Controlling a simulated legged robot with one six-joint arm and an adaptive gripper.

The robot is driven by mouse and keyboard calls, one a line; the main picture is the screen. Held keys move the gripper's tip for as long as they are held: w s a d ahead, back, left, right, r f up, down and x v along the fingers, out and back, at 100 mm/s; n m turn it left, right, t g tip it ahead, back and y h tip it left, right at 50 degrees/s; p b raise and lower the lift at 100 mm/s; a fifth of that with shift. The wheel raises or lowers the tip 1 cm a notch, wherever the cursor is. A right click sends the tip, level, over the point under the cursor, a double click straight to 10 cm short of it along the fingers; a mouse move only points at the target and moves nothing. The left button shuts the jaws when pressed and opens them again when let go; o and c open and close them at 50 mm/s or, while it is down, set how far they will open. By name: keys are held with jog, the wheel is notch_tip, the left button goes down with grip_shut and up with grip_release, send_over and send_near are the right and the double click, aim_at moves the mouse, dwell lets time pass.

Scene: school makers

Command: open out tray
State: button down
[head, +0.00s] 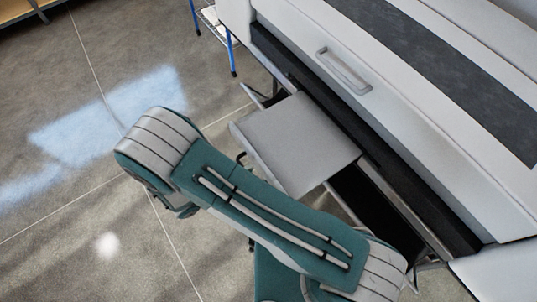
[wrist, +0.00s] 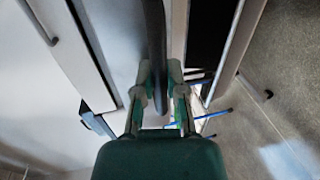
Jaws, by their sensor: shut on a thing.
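The out tray (head: 300,140) is a flat light grey panel that juts out from the front of a large white printer-like machine in the head view. In the wrist view my gripper (wrist: 160,78) has its two fingers on either side of a dark, narrow edge piece (wrist: 156,45). It is shut on this piece, which looks like part of the tray. A grey flat surface (wrist: 112,40) lies just left of the fingers. In the head view my arm hides the fingertips and the grip.
The white machine (head: 400,95) fills the right side, with a bar handle (head: 343,70) on its cover. A dark open gap (head: 365,205) lies right of the tray. A blue-legged rack (head: 229,50) stands behind. The grey floor (head: 60,110) at left is clear.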

jog(key=shift+s+a+f, duration=0.1)
jog(key=shift+s+a, duration=0.7)
jog(key=shift+a, duration=0.3)
jog(key=shift+s+a+f, duration=0.1)
jog(key=shift+s+a, duration=0.7)
jog(key=shift+a, duration=0.3)
jog(key=c, duration=0.7)
grip_release()
jog(key=shift+a+r, duration=0.1)
jog(key=v, duration=1.2)
jog(key=shift+w, duration=0.15)
